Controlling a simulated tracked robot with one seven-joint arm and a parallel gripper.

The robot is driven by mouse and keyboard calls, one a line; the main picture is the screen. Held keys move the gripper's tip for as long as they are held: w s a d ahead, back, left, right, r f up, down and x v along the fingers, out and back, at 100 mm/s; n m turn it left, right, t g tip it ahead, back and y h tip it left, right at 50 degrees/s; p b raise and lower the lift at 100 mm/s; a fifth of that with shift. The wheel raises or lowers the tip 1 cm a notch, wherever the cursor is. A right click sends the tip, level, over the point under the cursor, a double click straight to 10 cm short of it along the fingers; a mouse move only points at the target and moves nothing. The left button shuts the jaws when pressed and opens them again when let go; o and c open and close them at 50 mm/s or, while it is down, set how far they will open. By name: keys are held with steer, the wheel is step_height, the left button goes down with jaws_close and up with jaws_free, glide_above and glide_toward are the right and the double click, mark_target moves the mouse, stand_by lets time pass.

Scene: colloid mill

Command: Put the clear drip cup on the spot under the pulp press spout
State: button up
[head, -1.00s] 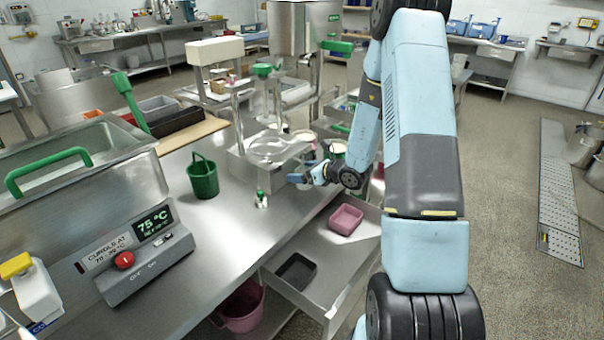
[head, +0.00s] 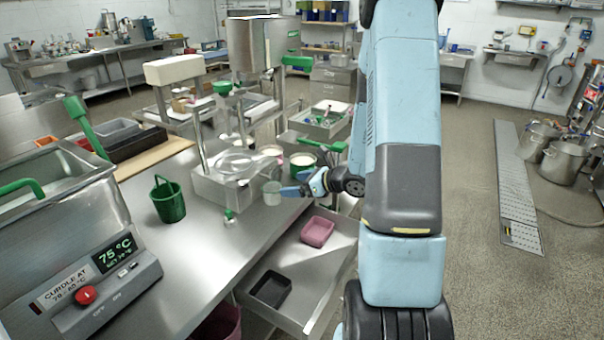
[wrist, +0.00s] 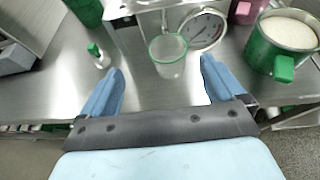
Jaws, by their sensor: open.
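The clear drip cup (head: 271,193) stands upright on the steel bench, by the front right corner of the pulp press (head: 222,184). In the wrist view the cup (wrist: 168,62) is ahead of my fingertips, roughly centred between them, with the press gauge just behind it. My gripper (wrist: 161,72) is open and empty, its blue fingers spread wider than the cup. In the head view my gripper (head: 290,189) is just right of the cup, low over the bench edge. I cannot make out the spout or the spot under it.
A small white bottle with a green cap (wrist: 98,56) stands left of the cup. A green pot of white contents (wrist: 282,42) is to the right. A green bucket (head: 168,200) stands further left. An open drawer (head: 325,262) holds a pink tray and a dark tray.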

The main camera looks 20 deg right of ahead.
steer(key=s+a+r+n+g, duration=0.7)
steer(key=s+a+r+n, duration=0.5)
steer(key=s+r+n, duration=0.3)
steer(key=s+d+r+n+t+h, duration=0.1)
steer(key=s+d+r+n+h, duration=0.1)
steer(key=s+r+n+h, duration=0.2)
steer(key=s+d+r+n+t+h, duration=0.1)
steer(key=s+d+r+n+h, duration=0.2)
steer(key=s+r+n, duration=0.4)
steer(key=shift+s+d+r+n+h, duration=0.2)
steer(key=shift+s+d+n+h, duration=0.15)
steer(key=shift+s+n+h, duration=0.55)
steer(key=shift+n, duration=0.3)
